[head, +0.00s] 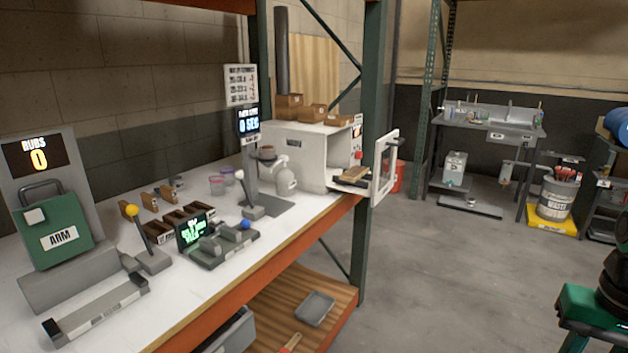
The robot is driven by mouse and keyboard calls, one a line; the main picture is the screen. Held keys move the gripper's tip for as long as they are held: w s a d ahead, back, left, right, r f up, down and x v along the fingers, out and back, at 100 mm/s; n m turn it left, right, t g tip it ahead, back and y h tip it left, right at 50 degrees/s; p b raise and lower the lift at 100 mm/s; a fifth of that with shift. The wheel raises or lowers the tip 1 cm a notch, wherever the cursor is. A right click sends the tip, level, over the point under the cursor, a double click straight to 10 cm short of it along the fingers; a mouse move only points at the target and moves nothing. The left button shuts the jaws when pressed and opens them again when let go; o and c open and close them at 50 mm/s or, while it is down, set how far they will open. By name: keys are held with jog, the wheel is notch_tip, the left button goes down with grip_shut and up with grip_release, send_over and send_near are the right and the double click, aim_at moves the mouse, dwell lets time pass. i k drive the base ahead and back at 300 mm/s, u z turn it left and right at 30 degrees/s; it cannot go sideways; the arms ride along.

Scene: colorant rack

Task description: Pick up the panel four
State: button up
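No piece carries a readable "four", so I cannot tell which is panel four. Small brown wooden pieces (149,202) stand on edge in a loose row on the white workbench (215,310). Darker brown pieces or slots (172,228) lie in front of them, with small white labels too small to read. A flat light-brown piece (354,173) lies at the open door of the white oven-like box (300,155).
A green case marked ARM (58,232), a yellow-knobbed lever (140,235) and a dark control box with a screen (222,243) crowd the bench's left half. The open oven door (385,165) juts past the bench end. The grey floor (450,270) right of it is clear.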

aim_at(355, 174)
jog(key=u, duration=0.15)
jog(key=i, duration=1)
jog(key=z, duration=0.05)
